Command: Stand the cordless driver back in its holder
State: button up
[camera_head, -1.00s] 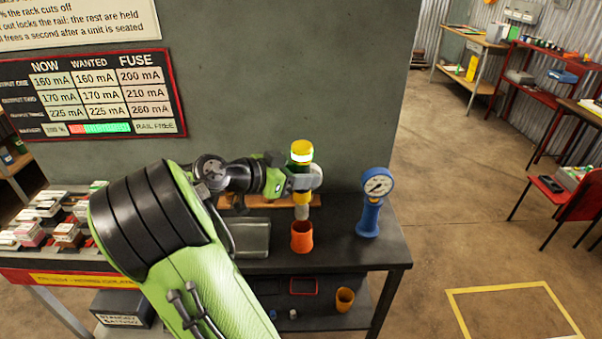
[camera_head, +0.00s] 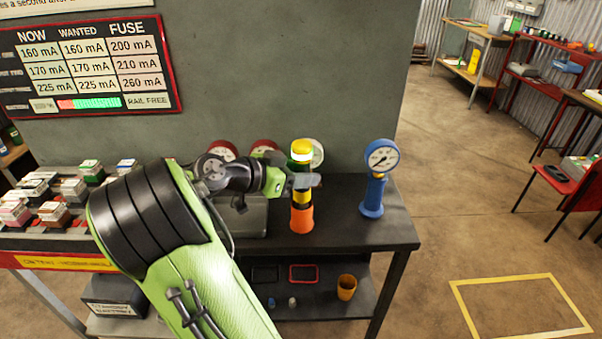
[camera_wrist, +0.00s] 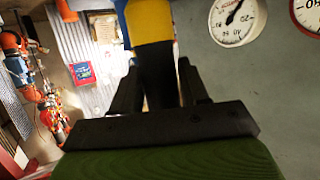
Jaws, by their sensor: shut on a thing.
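The cordless driver (camera_head: 302,147), yellow and black with a pale band near its top, stands upright in my gripper (camera_head: 302,180). The gripper is shut on its middle. The orange holder (camera_head: 302,220) is a cup on the dark bench, directly below the driver. The driver's lower end is hidden inside the holder's mouth; how deep it sits I cannot tell. In the wrist view the driver (camera_wrist: 157,72) shows black and yellow between the two dark fingers, and the holder is not recognisable there.
A blue gauge stand (camera_head: 373,195) is on the bench to the right. Red-rimmed gauges (camera_head: 221,150) are behind my arm, near the wall. Small boxed units (camera_head: 70,188) sit at the left. Bare bench lies between holder and gauge stand.

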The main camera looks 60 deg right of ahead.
jog(key=shift+f+b, duration=1.5)
jog(key=shift+b, duration=0.1)
jog(key=o, duration=1.2)
jog(key=shift+o, duration=0.2)
jog(key=shift+a, duration=0.1)
jog(key=p+v, duration=0.5)
jog(key=v, duration=1)
jog(key=shift+w+a+r+p, duration=0.15)
jog(key=shift+w+r+p, duration=0.05)
jog(key=shift+w+p, duration=0.1)
